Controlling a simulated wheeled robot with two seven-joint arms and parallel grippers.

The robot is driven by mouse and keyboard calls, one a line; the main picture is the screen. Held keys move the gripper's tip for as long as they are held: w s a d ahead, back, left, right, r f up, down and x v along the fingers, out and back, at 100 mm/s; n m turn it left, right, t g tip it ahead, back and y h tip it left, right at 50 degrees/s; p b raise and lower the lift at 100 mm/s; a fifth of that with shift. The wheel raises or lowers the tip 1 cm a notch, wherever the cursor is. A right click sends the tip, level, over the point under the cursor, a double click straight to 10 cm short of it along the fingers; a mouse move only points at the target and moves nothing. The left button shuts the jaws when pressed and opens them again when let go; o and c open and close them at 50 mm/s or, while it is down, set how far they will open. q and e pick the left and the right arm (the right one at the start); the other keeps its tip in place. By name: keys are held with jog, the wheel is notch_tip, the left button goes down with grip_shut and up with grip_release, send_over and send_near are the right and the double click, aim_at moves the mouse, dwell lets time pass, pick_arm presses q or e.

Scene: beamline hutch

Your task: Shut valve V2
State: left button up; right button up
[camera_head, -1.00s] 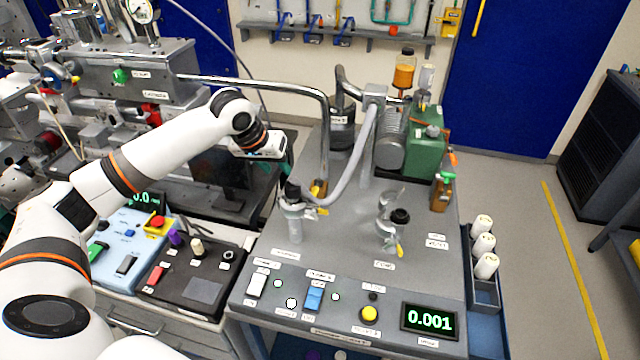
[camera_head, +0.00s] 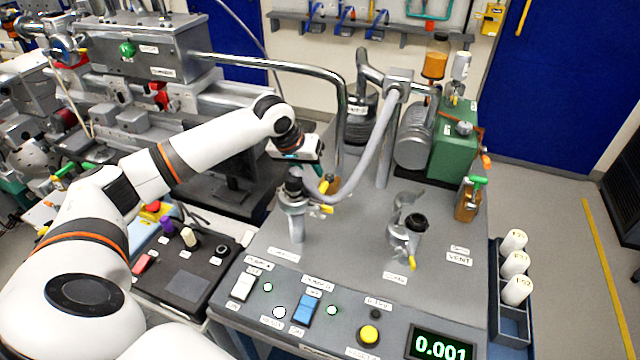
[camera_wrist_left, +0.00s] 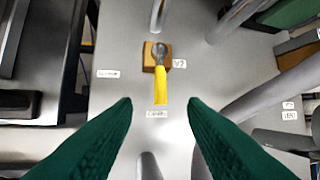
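Valve V2 (camera_wrist_left: 152,56) is a small brass block on the grey bench top, with a "V2" label at its right in the left wrist view. Its yellow lever (camera_wrist_left: 161,90) points straight toward my gripper, roughly in line with the metal pipe behind the block. In the head view only part of the brass valve (camera_head: 333,185) shows, behind a hose and my gripper. My left gripper (camera_wrist_left: 160,104) is open, its two green fingers apart on either side of the lever's near end, not visibly touching it. It also shows in the head view (camera_head: 308,172). My right gripper is out of view.
A clamp fitting (camera_head: 294,196) with a yellow tab and a grey hose (camera_head: 372,150) stand close to my left gripper. A green pump (camera_head: 455,150) is behind at right. A control panel with buttons and a 0.001 display (camera_head: 441,346) lines the bench front.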

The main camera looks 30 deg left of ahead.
aim_at(321, 187)
pick_arm(q)
jog(key=x, duration=0.8)
jog(key=shift+w+f, duration=0.2)
jog(key=shift+w, duration=0.05)
grip_shut()
